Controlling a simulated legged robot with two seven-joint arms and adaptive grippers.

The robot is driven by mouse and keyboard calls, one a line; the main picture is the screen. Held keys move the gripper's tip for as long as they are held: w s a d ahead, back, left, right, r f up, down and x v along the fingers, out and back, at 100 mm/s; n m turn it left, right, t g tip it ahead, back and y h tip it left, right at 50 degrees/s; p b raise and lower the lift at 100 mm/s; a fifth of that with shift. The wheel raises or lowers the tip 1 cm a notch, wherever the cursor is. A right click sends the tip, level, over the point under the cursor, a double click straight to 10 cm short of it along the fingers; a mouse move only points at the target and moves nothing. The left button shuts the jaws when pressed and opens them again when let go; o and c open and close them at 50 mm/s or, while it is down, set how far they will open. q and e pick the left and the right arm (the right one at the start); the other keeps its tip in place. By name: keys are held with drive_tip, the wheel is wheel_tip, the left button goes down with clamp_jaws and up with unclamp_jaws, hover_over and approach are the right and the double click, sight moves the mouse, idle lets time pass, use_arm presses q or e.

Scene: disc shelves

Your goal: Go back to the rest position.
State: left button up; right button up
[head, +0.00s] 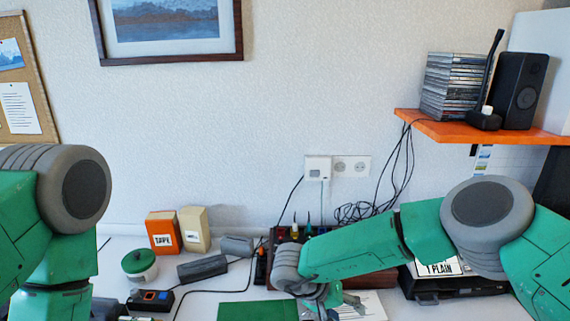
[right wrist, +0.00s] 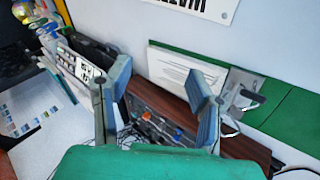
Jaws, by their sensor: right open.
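My right gripper (head: 335,300) is low over the desk at bottom centre in the head view, beside a dark wooden box and partly hidden by my own arm. In the right wrist view its two fingers (right wrist: 160,80) are spread apart with nothing between them. Beyond the fingers are the wooden box (right wrist: 150,100) and a white sheet (right wrist: 185,72). My left arm comes down at the left edge of the head view, and its gripper is out of the picture.
An orange shelf (head: 480,128) holds a stack of disc cases (head: 452,86) and a black speaker (head: 519,90). An orange tape box (head: 162,232), a cream box (head: 194,229) and a green-lidded jar (head: 139,265) stand on the desk. Cables hang along the wall. A green mat (head: 258,311) lies in front.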

drive_tip(key=s+d+f+n+t+y, duration=0.1)
drive_tip(key=s+d+f+t, duration=0.1)
drive_tip(key=s+f, duration=0.1)
drive_tip(key=s+d+f+n+t+y, duration=0.1)
drive_tip(key=s+d+f+y, duration=0.1)
drive_tip(key=s+f, duration=0.1)
drive_tip(key=s+d+f+t+y, duration=0.1)
drive_tip(key=s+d+f+t, duration=0.1)
drive_tip(key=s+d+f, duration=0.1)
drive_tip(key=shift+f+n+t, duration=0.3)
drive_tip(key=shift+n, duration=0.1)
drive_tip(key=s+d+r+m+g+y, duration=0.15)
drive_tip(key=s+d+g, duration=0.25)
drive_tip(key=s, duration=0.9)
drive_tip(key=s+d+f+g+y, duration=0.1)
drive_tip(key=s+d+g+y, duration=0.3)
drive_tip(key=s, duration=0.9)
wheel_tip(320, 180, down, 10)
drive_tip(key=w+n+t+h+b, duration=0.1)
drive_tip(key=w+h+b, duration=0.1)
drive_tip(key=b, duration=0.8)
drive_tip(key=shift+a+r+t+b, duration=0.15)
drive_tip(key=shift+a+t+b, duration=0.15)
drive_tip(key=shift+a+b, duration=0.05)
